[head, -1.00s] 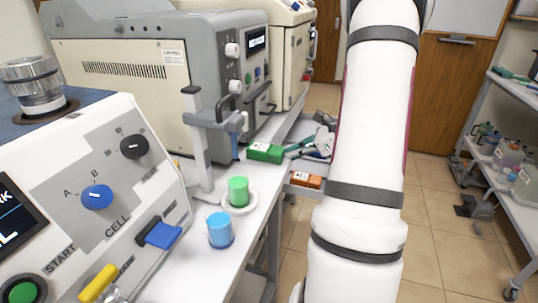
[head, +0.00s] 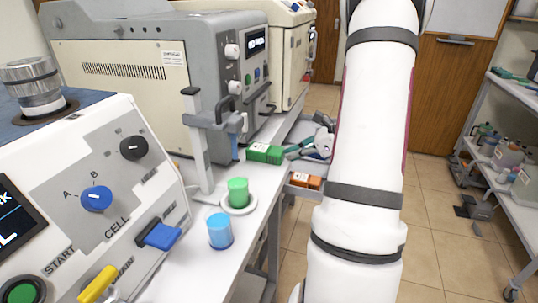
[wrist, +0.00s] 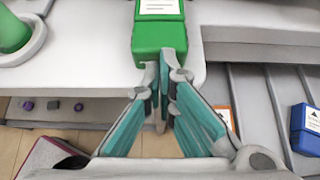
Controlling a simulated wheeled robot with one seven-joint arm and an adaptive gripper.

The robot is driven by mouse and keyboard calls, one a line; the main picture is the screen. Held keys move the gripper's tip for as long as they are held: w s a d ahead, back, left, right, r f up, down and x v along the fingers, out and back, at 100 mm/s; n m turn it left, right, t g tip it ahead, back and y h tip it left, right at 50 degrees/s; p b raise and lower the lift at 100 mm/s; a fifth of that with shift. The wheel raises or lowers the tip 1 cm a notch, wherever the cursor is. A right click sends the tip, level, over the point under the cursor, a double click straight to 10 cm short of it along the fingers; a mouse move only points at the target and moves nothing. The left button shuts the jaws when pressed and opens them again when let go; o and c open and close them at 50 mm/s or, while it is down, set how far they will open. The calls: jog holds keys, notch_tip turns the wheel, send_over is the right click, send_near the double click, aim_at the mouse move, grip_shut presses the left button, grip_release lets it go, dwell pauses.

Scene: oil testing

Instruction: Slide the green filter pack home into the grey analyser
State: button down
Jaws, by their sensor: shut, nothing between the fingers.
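The green filter pack (head: 265,153) lies on the white bench top near its right edge, in front of the grey analyser (head: 215,65). Its body is outside the analyser. My gripper (head: 287,151) is at the pack's right end in the head view. In the wrist view my gripper (wrist: 164,72) has its fingertips together, with nothing between them, at the near end face of the green pack (wrist: 160,42). The tips look in contact with that face or very close to it; I cannot tell which. The analyser's opening is not clearly visible.
A green cup (head: 238,192) on a white dish and a blue cup (head: 220,231) stand nearer on the bench. A grey stand (head: 198,140) rises behind them. Orange (head: 305,181) and blue (wrist: 306,130) packs lie lower, beside the bench.

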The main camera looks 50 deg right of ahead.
aim_at(266, 148)
jog(key=shift+w+a, duration=0.1)
jog(key=shift+w, duration=0.1)
jog(key=shift+w+a, duration=0.3)
jog(key=shift+w, duration=0.35)
jog(key=shift+w+a+f+b, duration=0.1)
jog(key=shift+w+a+b, duration=0.15)
jog(key=shift+w, duration=0.35)
jog(key=shift+w+a+b, duration=0.15)
jog(key=shift+w+a, duration=0.1)
jog(key=shift+w, duration=0.35)
jog(key=shift+w+a, duration=0.25)
jog(key=shift+w, duration=0.4)
jog(key=shift+w+a, duration=0.25)
jog(key=shift+w, duration=0.4)
jog(key=shift+w+a+b, duration=0.15)
jog(key=shift+w+b, duration=0.15)
jog(key=shift+w+a, duration=0.2)
jog(key=shift+w, duration=0.35)
jog(key=shift+s, duration=0.1)
